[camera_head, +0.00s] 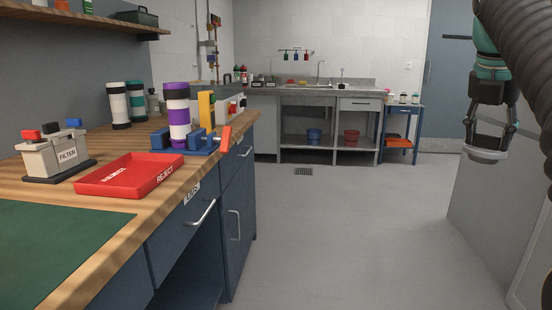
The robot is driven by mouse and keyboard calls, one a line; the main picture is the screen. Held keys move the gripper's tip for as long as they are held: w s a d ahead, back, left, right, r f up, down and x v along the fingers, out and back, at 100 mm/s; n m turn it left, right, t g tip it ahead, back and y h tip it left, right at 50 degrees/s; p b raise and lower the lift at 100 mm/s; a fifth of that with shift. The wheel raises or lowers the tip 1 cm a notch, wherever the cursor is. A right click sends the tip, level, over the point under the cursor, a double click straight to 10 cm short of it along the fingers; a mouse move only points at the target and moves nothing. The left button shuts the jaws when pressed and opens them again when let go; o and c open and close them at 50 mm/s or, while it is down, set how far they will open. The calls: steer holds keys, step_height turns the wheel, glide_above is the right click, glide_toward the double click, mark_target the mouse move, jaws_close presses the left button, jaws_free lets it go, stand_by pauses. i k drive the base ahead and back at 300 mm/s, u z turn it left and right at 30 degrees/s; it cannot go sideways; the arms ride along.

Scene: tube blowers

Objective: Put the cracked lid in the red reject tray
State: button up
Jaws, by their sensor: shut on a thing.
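The red reject tray (130,175) lies on the wooden bench at left, with REJECT written on its rim and floor. It looks empty. My gripper (489,132) hangs at the upper right, far from the tray and out over the floor side. It is shut on a pale grey, round, lid-like piece (486,149), held below the fingers. No crack can be made out on it at this size.
A grey FILTER box (62,155) stands left of the tray. A purple-banded white tube (178,115) in a blue clamp stands behind it, with an orange-red lever (225,138). A green mat (60,250) lies in front. The floor (340,220) between is clear.

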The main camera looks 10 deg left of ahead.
mark_target(136, 176)
steer(key=u, duration=0.75)
steer(key=i, duration=0.75)
steer(key=u, duration=1.1)
steer(key=i, duration=0.2)
steer(key=u, duration=0.15)
